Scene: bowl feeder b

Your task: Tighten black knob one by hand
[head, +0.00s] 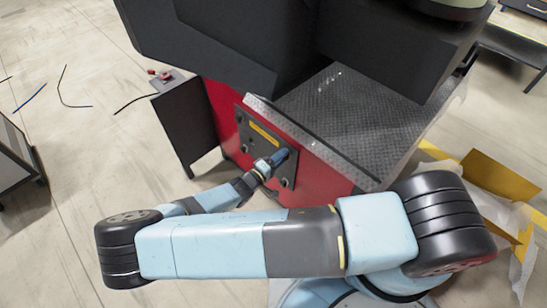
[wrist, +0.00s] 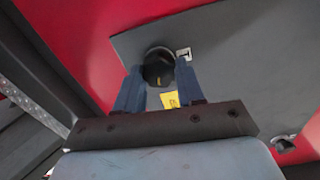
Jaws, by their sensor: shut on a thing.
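The blue fingers of my gripper (wrist: 160,86) are closed on the knob from both sides. In the head view my gripper (head: 281,156) reaches the upper right part of the panel (head: 257,147) on the red machine side, and hides the knob there. Other small knobs or fittings show at the panel's corners, one at lower right (head: 286,183) and one at left (head: 244,148). I cannot tell which is numbered one.
The red machine (head: 320,172) carries a grey textured plate (head: 345,105) and large black housings (head: 215,45) above. A dark box with a red button (head: 165,76) stands left. Cables (head: 68,95) lie on the floor at left.

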